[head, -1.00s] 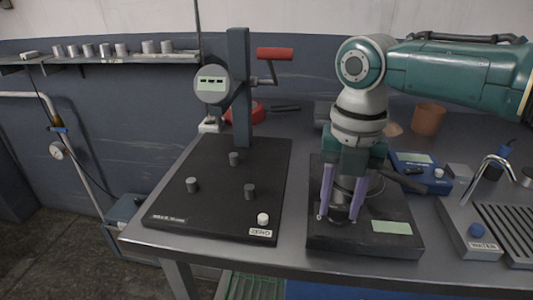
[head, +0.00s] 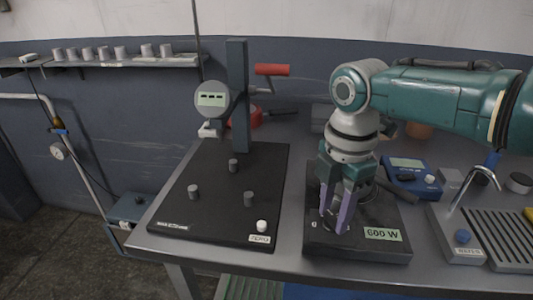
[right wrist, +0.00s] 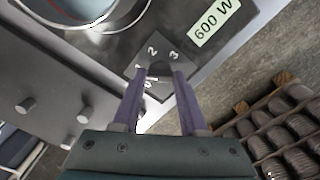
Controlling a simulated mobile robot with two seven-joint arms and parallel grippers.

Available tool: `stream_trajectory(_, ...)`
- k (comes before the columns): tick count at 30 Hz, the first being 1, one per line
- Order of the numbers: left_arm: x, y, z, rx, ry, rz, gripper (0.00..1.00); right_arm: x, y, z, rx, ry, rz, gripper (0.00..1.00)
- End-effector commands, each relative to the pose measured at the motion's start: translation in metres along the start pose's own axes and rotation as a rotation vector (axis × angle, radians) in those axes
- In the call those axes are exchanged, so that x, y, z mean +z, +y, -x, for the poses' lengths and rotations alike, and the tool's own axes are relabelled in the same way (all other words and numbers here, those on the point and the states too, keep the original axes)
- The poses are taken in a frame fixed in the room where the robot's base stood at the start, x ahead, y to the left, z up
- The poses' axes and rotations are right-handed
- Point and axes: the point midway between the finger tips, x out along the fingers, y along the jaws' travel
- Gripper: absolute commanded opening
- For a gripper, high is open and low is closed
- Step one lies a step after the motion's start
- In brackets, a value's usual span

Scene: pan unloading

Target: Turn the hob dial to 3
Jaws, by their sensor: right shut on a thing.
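The hob (head: 350,247) is a dark box on the bench, and its label display (head: 382,235) reads 600 W; the display also shows in the right wrist view (right wrist: 214,24). My right gripper (head: 335,224) points down at the hob's front left. In the right wrist view its purple fingers (right wrist: 161,76) are closed around the small dark dial (right wrist: 159,69). The numbers 1, 2 and 3 show around the dial. The fingers hide much of the dial, and I cannot tell its exact setting. My left gripper is not in view.
A black plate (head: 215,215) with several grey pegs and a column gauge (head: 212,99) stands left of the hob. A round metal vessel (right wrist: 85,8) is on the hob, partly cut off.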

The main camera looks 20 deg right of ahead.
Motion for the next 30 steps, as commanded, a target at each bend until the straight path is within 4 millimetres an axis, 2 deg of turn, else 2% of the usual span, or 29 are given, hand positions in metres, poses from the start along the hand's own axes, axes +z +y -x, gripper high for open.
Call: stream_trajectory(30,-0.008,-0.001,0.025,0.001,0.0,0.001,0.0,-0.001,0.0,0.002,-0.003,0.002,-0.964,0.0)
